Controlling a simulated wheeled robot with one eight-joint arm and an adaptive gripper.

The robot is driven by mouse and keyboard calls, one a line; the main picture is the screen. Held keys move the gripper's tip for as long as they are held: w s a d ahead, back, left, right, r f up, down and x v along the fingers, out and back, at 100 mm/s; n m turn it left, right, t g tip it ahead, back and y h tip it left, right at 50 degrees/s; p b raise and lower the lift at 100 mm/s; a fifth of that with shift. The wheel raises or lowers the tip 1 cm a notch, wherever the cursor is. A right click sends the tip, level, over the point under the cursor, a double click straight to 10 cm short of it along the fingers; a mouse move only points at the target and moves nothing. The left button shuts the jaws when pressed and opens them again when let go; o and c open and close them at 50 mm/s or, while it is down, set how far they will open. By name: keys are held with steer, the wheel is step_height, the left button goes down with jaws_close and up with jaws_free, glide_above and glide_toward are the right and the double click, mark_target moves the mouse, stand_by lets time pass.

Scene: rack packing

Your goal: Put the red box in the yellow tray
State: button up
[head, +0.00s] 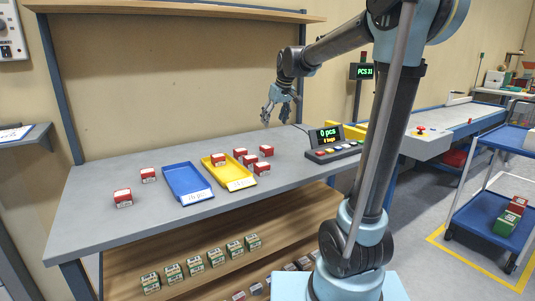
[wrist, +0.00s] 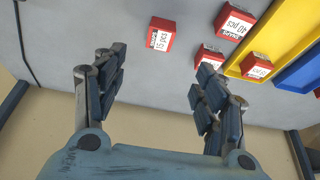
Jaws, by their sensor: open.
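The yellow tray (head: 240,183) lies on the grey table; part of it shows at the right of the wrist view (wrist: 285,35). One red box (head: 218,160) is at its far end, also in the wrist view (wrist: 256,67). Several similar red boxes stand right of the tray, including one at the back (head: 266,150) and one in front (head: 262,168). Two more, one nearer (head: 123,198) and one farther (head: 148,175), stand left of the trays. My gripper (head: 275,114) is open and empty above the table's back right; its fingers (wrist: 160,72) point toward a lone red box (wrist: 159,33).
A blue tray (head: 187,183) lies left of the yellow one. A counter display (head: 327,137) with coloured buttons stands to the right of the boxes. Several green boxes (head: 195,265) stand on the lower shelf. The table's front left is clear.

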mark_target(267, 147)
steer(key=x, duration=1.6)
steer(key=shift+c, duration=0.2)
steer(key=c, duration=1.3)
steer(key=shift+o, duration=0.2)
steer(key=shift+r, duration=0.1)
